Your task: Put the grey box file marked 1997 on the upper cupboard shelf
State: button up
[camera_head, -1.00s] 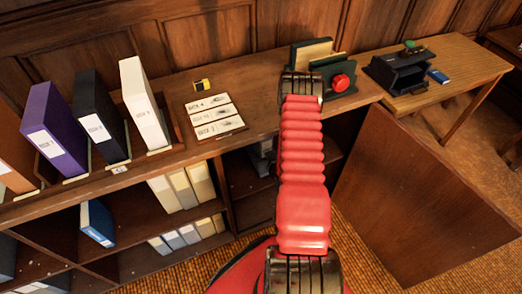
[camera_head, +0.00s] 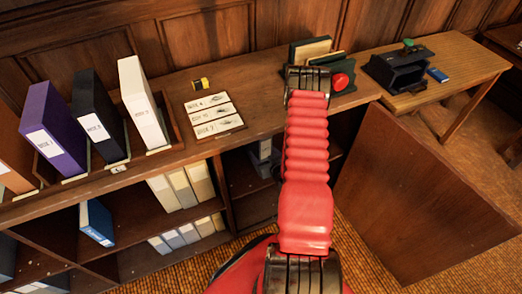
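The open compartment of the low cupboard (camera_head: 224,190) lies in shadow beside my red arm. Grey shapes (camera_head: 264,151) show inside its upper part, partly behind the arm; I cannot tell whether they are a box file or part of my wrist. No 1997 mark is legible. My arm reaches forward over the cupboard and bends at a dark metal joint. My gripper is not visible; what it holds, if anything, is hidden.
Purple (camera_head: 53,133), black (camera_head: 99,122) and white (camera_head: 142,105) files stand on the top at left. A large wooden panel (camera_head: 420,200) stands at right.

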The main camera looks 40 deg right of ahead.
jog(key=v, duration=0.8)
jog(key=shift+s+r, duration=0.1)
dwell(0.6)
